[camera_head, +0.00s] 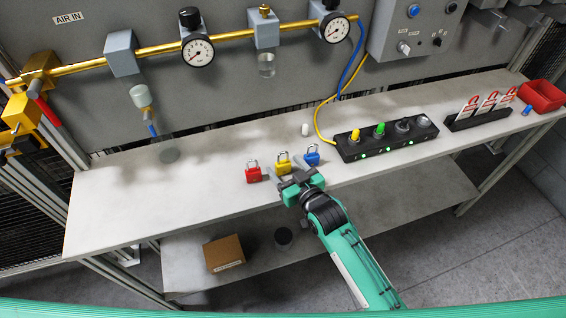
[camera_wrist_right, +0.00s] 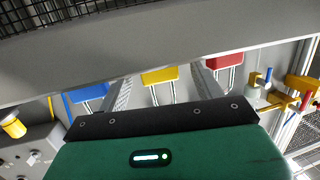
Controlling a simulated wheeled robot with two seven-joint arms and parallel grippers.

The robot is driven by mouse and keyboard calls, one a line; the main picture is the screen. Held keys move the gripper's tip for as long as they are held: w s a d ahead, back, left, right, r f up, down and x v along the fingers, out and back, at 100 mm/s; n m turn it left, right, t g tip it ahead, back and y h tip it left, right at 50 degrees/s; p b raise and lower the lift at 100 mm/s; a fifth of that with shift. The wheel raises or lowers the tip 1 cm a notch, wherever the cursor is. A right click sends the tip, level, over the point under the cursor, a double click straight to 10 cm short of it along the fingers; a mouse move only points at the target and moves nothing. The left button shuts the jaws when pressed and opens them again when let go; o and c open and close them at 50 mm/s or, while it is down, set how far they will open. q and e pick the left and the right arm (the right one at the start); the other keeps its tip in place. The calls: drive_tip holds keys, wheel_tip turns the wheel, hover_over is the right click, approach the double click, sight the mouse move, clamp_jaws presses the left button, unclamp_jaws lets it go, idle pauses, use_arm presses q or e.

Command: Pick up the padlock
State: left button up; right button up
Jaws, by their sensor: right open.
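Three padlocks stand in a row near the front edge of the shelf: a red padlock (camera_head: 254,174), a yellow padlock (camera_head: 283,167) and a blue padlock (camera_head: 312,159). My right gripper (camera_head: 286,177) is open at the front edge, just in front of the yellow padlock. In the right wrist view, the yellow padlock (camera_wrist_right: 159,76) shows between the two spread fingers (camera_wrist_right: 162,84), with the blue padlock (camera_wrist_right: 90,92) and red padlock (camera_wrist_right: 224,62) outside them. No padlock is visibly held. My left gripper is not in view.
A black block (camera_head: 377,150) with coloured knobs stands right of the padlocks. Farther right are a rack (camera_head: 478,115) of red-and-white tags and a red bin (camera_head: 541,96). A cardboard box (camera_head: 224,253) sits on the lower shelf. The shelf's left part is mostly clear.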

drive_tip(key=shift+x, duration=1)
drive_tip(key=c, duration=1.1)
